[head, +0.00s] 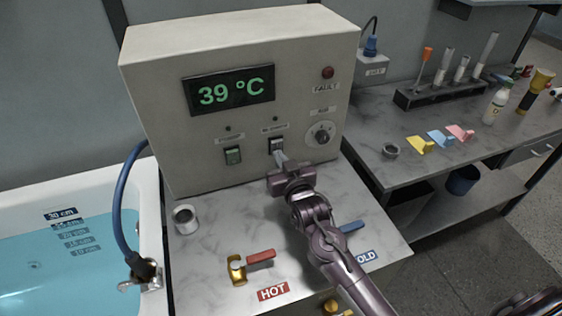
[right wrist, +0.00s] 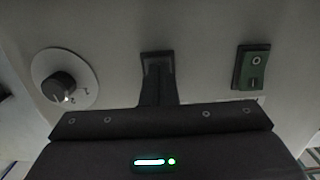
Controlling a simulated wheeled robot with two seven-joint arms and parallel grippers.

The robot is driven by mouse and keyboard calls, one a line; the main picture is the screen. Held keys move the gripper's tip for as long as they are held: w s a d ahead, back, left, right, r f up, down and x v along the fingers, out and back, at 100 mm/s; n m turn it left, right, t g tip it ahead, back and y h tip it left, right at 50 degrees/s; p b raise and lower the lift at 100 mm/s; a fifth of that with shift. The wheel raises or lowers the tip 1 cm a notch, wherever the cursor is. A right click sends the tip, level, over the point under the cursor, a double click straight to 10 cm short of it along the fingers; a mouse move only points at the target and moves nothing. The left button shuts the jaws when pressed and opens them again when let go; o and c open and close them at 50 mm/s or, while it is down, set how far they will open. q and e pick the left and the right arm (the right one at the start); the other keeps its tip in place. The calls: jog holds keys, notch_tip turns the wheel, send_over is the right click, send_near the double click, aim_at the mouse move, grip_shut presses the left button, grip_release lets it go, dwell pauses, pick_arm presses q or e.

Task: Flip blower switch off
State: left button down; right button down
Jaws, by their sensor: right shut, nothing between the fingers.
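The beige control box (head: 160,90) carries the blower switch (head: 277,144), a small dark rocker below a small dark lamp. My right gripper (head: 281,158) is shut and empty, with its fingertips just below and in front of the blower switch. In the right wrist view the shut fingers (right wrist: 157,88) reach up to the blower switch (right wrist: 157,56) and cover its lower part. I cannot tell whether they touch it or which way the rocker is tilted. My left gripper is not in view.
A green switch (head: 233,155) sits left of the blower switch, a round knob (head: 321,134) right of it. The display (head: 229,92) reads 39 °C. The red-handled hot tap (head: 260,256) and a grey cup (head: 185,218) stand on the counter. A water-filled tub (head: 60,270) is at left.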

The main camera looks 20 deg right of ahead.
jog(key=s+b, duration=0.2)
jog(key=s, duration=0.5)
jog(key=shift+s+d+r, duration=0.15)
jog(key=shift+s+r, duration=0.15)
jog(key=shift+s, duration=0.05)
